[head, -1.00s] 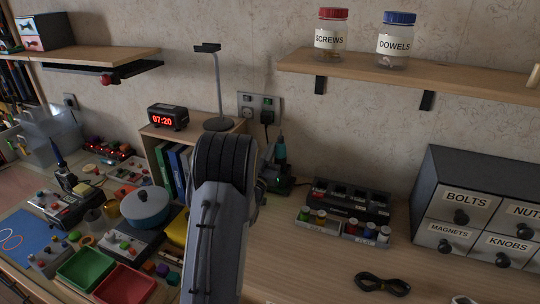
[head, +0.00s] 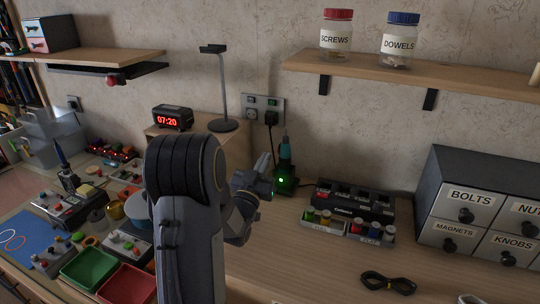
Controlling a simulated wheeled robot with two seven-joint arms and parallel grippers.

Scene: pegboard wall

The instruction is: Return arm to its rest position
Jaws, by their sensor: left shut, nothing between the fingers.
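My left arm rises from the bottom of the head view, its dark, ribbed joint near the middle. My left gripper (head: 264,163) shows just right of that joint, small and partly hidden by my own arm links. Its fingers are shut and empty, pointing up and away over the bench. It appears close to a teal and black tool (head: 285,149) standing in a dark dock with a green light; I cannot tell whether they touch. My right gripper is not in view.
A battery rack (head: 352,200) stands right of the dock, and a labelled drawer cabinet (head: 433,184) at the far right. A black cable coil (head: 388,283) lies in front. Left are a red tray (head: 127,285), a green tray (head: 88,270) and a clock (head: 172,118). Bench around (head: 300,265) is clear.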

